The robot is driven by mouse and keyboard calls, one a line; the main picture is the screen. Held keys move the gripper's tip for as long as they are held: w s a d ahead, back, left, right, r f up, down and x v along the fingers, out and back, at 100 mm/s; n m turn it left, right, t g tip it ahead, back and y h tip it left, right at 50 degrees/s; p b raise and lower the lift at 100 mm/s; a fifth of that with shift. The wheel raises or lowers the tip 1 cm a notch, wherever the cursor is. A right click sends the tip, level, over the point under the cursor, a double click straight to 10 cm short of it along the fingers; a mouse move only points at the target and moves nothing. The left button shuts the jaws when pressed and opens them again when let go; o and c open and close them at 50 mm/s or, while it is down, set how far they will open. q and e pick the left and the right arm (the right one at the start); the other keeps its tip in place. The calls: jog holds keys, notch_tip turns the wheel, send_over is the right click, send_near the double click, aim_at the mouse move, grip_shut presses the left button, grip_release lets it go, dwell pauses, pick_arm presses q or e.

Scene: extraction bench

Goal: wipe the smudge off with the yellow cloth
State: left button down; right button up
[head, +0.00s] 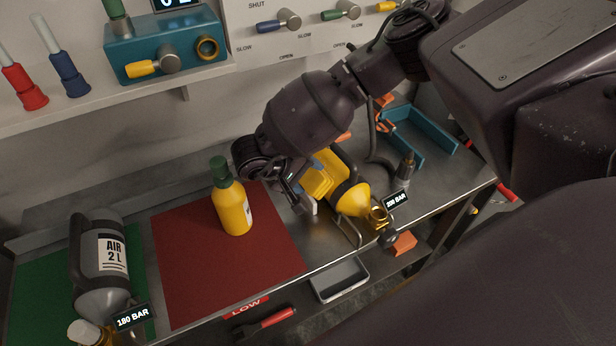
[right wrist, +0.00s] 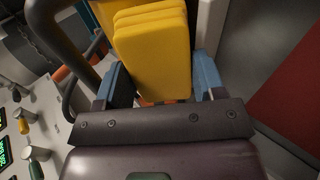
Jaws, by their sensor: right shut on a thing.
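My right gripper (head: 305,188) reaches down over the metal bench, right of the red mat. In the right wrist view its blue fingers (right wrist: 160,85) are shut on the folded yellow cloth (right wrist: 152,45), which shows several layers. In the head view the yellow cloth (head: 318,182) is partly hidden by the gripper and lies close to a yellow cylinder (head: 352,198) tagged 200 BAR. I cannot tell whether the cloth touches the cylinder or bench. I cannot make out a smudge in either view. My left gripper is not in view.
A yellow bottle with a green cap (head: 232,205) stands on the red mat (head: 185,265). A grey AIR cylinder (head: 97,280) lies at the left on a green mat (head: 30,300). A grey tray (head: 340,278) is at the front. A teal holder (head: 440,135) stands at the right.

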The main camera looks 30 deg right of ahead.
jog(key=shift+w+f, duration=0.15)
jog(key=shift+w, duration=0.4)
jog(key=shift+d+r, duration=0.5)
jog(key=shift+r, duration=0.15)
jog(key=shift+w+d+r+p, duration=0.1)
jog(key=shift+d+r+p, duration=0.8)
jog(key=shift+d, duration=0.15)
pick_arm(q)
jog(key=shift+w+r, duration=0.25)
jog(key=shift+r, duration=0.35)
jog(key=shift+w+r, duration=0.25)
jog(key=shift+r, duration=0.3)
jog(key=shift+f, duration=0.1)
pick_arm(e)
jog(key=shift+f, duration=0.15)
jog(key=shift+a+f+b, duration=0.55)
jog(key=shift+a+f, duration=0.35)
jog(key=shift+a, duration=0.05)
jog(key=shift+a+f, duration=0.45)
jog(key=shift+a, duration=0.15)
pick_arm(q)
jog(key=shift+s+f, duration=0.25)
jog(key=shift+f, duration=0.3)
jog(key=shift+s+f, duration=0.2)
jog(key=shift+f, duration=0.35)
